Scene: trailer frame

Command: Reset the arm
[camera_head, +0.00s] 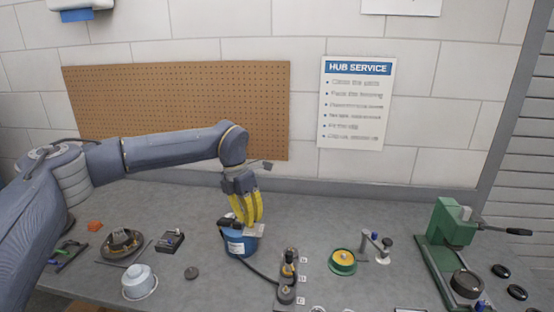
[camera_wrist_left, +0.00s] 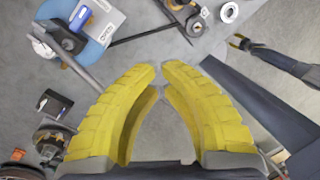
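My left gripper (camera_head: 250,222) hangs fingers-down over the bench beside a blue can (camera_head: 240,243) with a grey plate on top. In the head view its yellow fingers overlap the can's top; I cannot tell whether they touch it. In the left wrist view the two yellow fingers (camera_wrist_left: 160,72) are apart, with only bare bench between them. The can shows at the top left there (camera_wrist_left: 100,33), outside the fingers.
A tool stand (camera_head: 287,278) is right of the can, then a green ring (camera_head: 343,268) and a green press (camera_head: 437,240). A black box (camera_head: 170,240), a hub part (camera_head: 122,246) and a white dome (camera_head: 139,281) lie left. A pegboard (camera_head: 180,110) hangs behind.

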